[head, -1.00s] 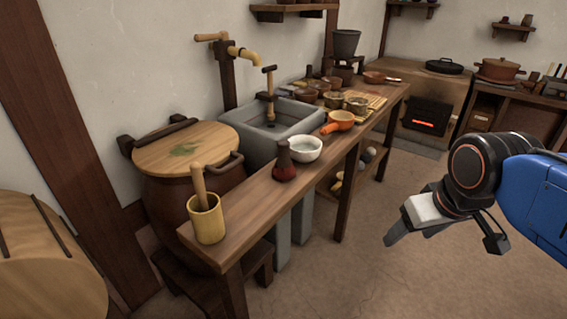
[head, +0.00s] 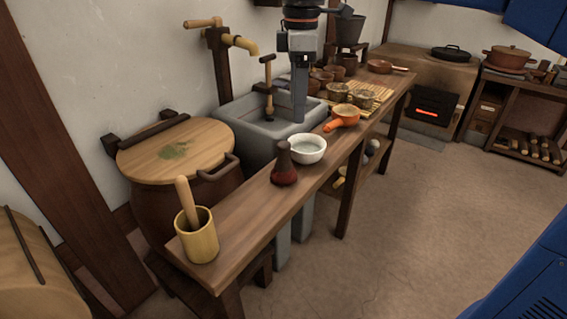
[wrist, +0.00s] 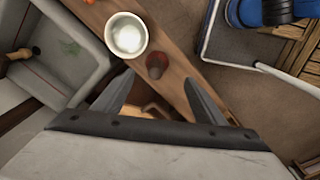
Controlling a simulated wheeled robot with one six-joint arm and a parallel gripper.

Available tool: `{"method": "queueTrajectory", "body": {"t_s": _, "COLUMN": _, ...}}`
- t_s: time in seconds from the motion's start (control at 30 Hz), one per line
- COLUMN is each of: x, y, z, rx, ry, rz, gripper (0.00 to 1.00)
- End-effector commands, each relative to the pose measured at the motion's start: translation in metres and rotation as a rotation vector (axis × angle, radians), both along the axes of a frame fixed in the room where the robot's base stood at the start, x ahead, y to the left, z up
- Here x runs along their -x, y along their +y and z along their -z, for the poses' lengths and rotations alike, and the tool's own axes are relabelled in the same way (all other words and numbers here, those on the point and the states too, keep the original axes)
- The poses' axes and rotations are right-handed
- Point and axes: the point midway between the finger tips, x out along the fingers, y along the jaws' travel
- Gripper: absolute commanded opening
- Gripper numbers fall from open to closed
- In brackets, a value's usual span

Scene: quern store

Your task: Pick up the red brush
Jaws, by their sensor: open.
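The red brush (head: 285,175) stands upright on the wooden counter (head: 240,212), its dark handle pointing up and its red part at the bottom. In the wrist view the brush (wrist: 157,66) is seen from above, just beyond the gap between the fingertips. My gripper (head: 299,112) hangs fingers-down above the counter near the sink, higher than the brush. In the wrist view my gripper (wrist: 158,88) has its fingers spread with nothing held between them.
A yellow cup with a pestle (head: 198,240) is at the near end. The grey sink (head: 235,125) adjoins the counter's left side. Open floor lies right.

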Motion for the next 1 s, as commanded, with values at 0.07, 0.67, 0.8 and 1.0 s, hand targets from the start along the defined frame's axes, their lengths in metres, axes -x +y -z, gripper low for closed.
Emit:
{"method": "queueTrajectory", "body": {"t_s": 0.07, "x": -0.005, "y": 0.015, "z": -0.004, "rx": 0.007, "ry": 0.012, "rz": -0.059, "gripper": 0.65}}
{"method": "queueTrajectory", "body": {"t_s": 0.67, "x": -0.007, "y": 0.026, "z": 0.063, "rx": 0.016, "ry": 0.025, "rz": -0.117, "gripper": 0.65}}
{"method": "queueTrajectory", "body": {"t_s": 0.8, "x": -0.007, "y": 0.027, "z": 0.087, "rx": 0.016, "ry": 0.025, "rz": -0.116, "gripper": 0.65}}
{"method": "queueTrajectory", "body": {"t_s": 1.0, "x": -0.008, "y": 0.027, "z": 0.111, "rx": 0.016, "ry": 0.024, "rz": -0.116, "gripper": 0.65}}
